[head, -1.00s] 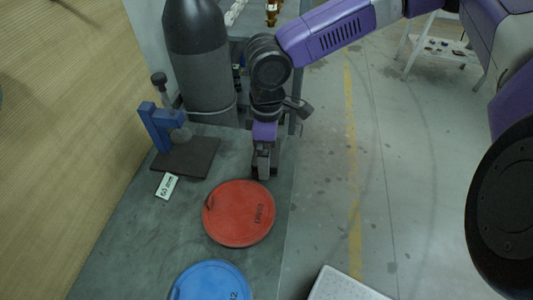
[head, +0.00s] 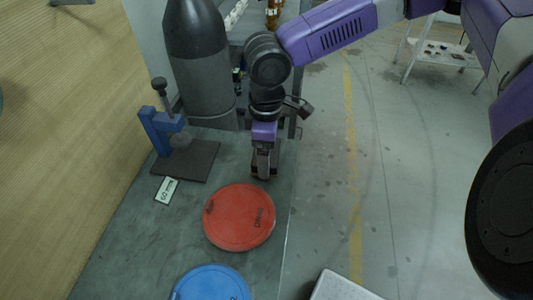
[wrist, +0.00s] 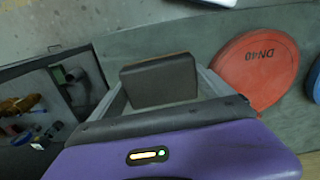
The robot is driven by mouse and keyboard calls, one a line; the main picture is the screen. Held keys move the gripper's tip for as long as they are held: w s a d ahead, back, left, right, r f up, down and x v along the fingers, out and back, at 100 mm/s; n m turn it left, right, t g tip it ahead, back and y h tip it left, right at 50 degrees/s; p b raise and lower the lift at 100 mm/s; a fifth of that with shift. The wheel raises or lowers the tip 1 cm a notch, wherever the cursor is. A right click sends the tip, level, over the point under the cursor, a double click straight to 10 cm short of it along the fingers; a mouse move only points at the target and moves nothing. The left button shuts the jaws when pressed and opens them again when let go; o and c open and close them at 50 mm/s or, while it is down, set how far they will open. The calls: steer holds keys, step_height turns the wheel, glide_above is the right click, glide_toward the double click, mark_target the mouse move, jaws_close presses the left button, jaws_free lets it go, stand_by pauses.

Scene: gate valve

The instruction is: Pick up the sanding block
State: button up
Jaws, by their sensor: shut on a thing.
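The sanding block (wrist: 158,82) is a dark grey-brown block with a thin tan edge, seen in the wrist view between my two fingers. My gripper (wrist: 162,92) is shut on it, one finger at each side. In the head view my gripper (head: 262,172) points down at the bench's right edge, just behind the red disc. There the block is mostly hidden by the fingers, and I cannot tell whether it touches the bench.
The red disc (head: 239,217) marked DN40 and a blue disc (head: 211,284) lie on the bench (head: 130,235). A blue stand with a dark base (head: 186,160), a small label card (head: 167,190) and a dark cylinder (head: 200,85) are to the left. Open floor lies to the right.

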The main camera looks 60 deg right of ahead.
step_height(320, 180, up, 19)
steer(key=shift+p, duration=0.45)
steer(key=shift+f, duration=0.1)
